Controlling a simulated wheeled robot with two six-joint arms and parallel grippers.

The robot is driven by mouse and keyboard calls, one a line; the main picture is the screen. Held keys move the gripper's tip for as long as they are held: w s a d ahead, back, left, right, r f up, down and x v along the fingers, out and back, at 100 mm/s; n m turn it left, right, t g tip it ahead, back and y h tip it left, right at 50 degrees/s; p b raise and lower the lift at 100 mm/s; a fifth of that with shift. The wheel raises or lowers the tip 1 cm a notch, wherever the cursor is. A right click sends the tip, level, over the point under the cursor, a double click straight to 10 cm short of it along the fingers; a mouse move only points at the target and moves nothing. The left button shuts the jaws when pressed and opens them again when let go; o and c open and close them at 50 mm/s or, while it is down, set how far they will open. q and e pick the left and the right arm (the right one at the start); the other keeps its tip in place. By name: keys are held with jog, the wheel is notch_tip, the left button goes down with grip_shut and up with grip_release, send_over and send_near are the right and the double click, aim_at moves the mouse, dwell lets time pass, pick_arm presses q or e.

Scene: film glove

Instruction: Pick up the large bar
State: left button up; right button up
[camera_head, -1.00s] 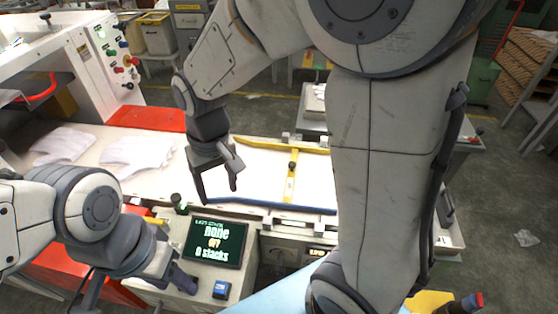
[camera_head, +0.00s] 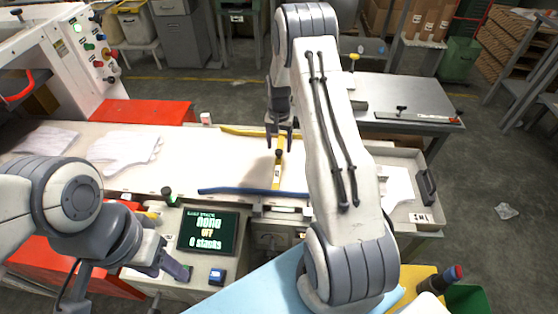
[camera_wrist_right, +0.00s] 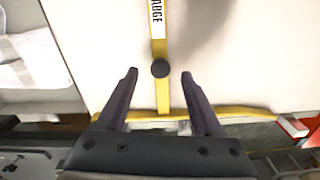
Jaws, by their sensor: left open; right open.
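My right gripper (camera_head: 279,146) is open and empty, pointing down above the yellow bar (camera_head: 276,174) on the white work surface. In the right wrist view, the knob (camera_wrist_right: 160,68) lies between the open fingertips (camera_wrist_right: 160,73), with no visible contact. A flat grey bar (camera_head: 415,117) with a black knob lies on the grey table at right. My left gripper (camera_head: 166,264) is open and empty near the display.
White gloves (camera_head: 125,150) lie on the left of the surface. A blue strip (camera_head: 250,191) runs along its front edge, a yellow strip (camera_head: 240,131) along its back. A grey tray (camera_head: 407,213) stands at right.

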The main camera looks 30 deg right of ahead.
aim_at(279, 151)
notch_tip(279, 151, down, 4)
jog(key=shift+s+a+f+p, duration=0.1)
jog(key=shift+a+f+p, duration=0.1)
jog(key=shift+p, duration=0.55)
jog(key=shift+f, duration=0.5)
jog(key=shift+d, duration=0.1)
grip_shut()
